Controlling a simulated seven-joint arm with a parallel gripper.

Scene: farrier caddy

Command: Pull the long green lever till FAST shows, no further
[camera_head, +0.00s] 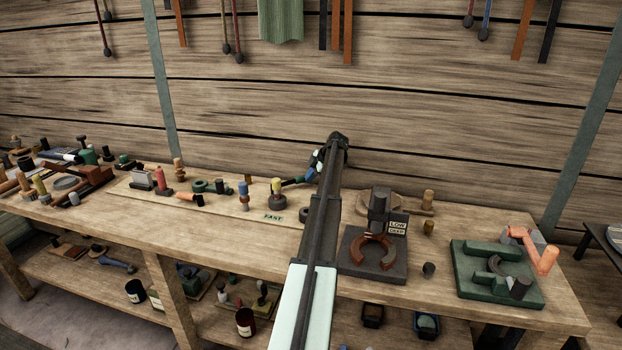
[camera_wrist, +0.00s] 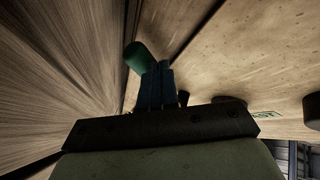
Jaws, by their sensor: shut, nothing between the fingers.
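In the head view a green grip (camera_head: 300,181), apparently the lever's, lies at the back of the bench beside my gripper (camera_head: 312,174). A dark rod runs left from it towards a round post. The wrist view shows a rounded green end (camera_wrist: 138,56) just beyond and left of my gripper's fingertips (camera_wrist: 157,68). The fingers are together with nothing between them; I cannot tell whether they touch the green end. A FAST plate (camera_head: 273,217) shows on the bench, left of my arm. Part of the lever and its base is hidden by my arm and gripper.
Right of my arm stands a dark block with a brown horseshoe (camera_head: 373,254) and a LOW/DEEP label (camera_head: 397,226). A green fixture with an orange handle (camera_head: 544,256) is further right. Bottles and tools crowd the left. The plank wall (camera_head: 400,110) rises close behind.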

